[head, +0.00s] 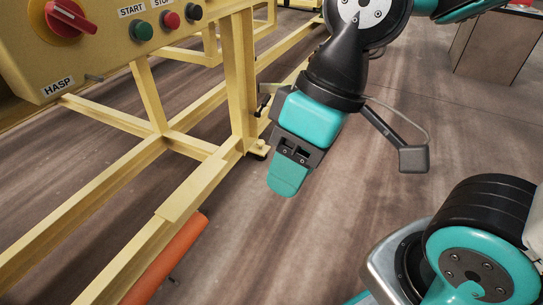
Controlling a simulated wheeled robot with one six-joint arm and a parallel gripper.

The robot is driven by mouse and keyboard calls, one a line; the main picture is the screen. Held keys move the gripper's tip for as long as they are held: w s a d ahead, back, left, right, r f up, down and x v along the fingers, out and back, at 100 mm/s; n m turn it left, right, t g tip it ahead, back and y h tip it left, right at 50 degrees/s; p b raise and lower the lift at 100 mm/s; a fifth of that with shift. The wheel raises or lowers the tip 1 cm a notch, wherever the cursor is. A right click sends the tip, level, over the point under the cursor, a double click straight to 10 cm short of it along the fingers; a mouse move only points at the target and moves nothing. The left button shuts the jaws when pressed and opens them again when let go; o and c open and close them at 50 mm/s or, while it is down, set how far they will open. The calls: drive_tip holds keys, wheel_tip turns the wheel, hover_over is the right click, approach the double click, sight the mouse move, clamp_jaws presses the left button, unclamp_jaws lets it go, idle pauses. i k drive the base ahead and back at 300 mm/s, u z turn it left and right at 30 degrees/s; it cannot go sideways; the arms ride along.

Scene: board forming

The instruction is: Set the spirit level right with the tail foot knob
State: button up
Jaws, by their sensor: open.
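My gripper (286,178) hangs in the middle of the head view, pointing down, with teal and black housing and a teal finger. It is open, and I see nothing between its fingers; one finger mostly hides the other. It is beside the lower end of a yellow frame leg (240,80), on its right. A small dark foot part (258,156) shows at the base of that leg, just left of the gripper; I cannot tell whether they touch. It may be the tail foot knob, partly hidden. I cannot make out a spirit level.
A yellow control panel (110,45) with a red rotary switch (68,20) and buttons fills the upper left. Yellow beams (180,190) run low across the left. An orange bar (168,260) lies along the lower beam. The wooden floor is clear to the right, before a brown cabinet (495,50).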

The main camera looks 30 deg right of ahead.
sight(260, 143)
drive_tip(key=z, duration=0.9)
drive_tip(key=i, duration=1.8)
drive_tip(key=u, duration=0.95)
